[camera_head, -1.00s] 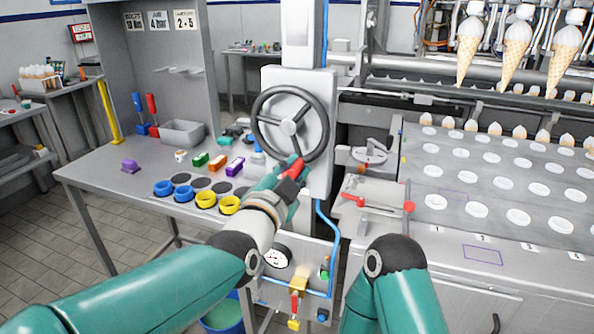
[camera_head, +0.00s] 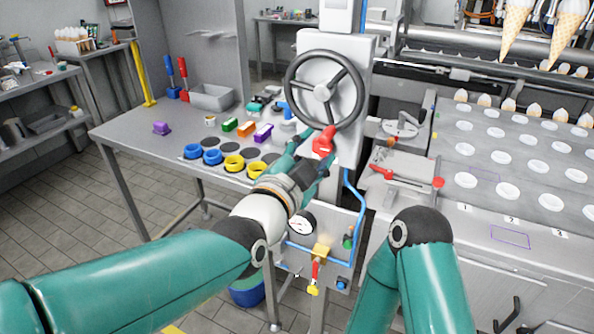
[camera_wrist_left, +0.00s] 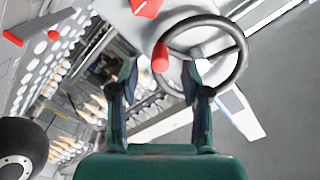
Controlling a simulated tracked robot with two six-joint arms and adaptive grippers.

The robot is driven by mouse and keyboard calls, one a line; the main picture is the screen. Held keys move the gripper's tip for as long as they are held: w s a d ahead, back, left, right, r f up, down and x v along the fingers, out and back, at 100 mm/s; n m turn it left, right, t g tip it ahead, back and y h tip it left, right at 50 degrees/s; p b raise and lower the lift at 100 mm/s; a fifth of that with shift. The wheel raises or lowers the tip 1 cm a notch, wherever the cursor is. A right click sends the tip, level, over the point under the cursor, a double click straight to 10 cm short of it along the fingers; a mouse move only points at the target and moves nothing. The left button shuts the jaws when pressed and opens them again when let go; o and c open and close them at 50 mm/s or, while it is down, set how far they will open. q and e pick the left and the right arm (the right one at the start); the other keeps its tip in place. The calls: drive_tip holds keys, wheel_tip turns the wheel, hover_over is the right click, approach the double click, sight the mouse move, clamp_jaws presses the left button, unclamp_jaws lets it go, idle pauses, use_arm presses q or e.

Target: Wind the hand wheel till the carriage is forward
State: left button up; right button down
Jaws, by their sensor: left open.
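A red knob (camera_head: 324,140) shows at the bottom of the rim. In the left wrist view the wheel (camera_wrist_left: 197,68) is ahead, with the red knob (camera_wrist_left: 160,58) at its left side. My left gripper (camera_head: 312,158) is just below the knob, open and empty. In the left wrist view its fingers (camera_wrist_left: 160,75) stand apart, with the knob between and beyond them. I cannot tell which part is the carriage. My right gripper is out of view.
A bench (camera_head: 135,133) on the left holds blue and yellow rings, coloured blocks and a grey bin (camera_head: 211,97). A gauge panel (camera_head: 301,222) is below the wheel. To the right are a small silver wheel (camera_head: 402,126), a red-handled plate (camera_head: 408,168) and a holed cone table (camera_head: 478,190).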

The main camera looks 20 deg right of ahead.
use_arm(q)
drive_tip(key=v, duration=0.7)
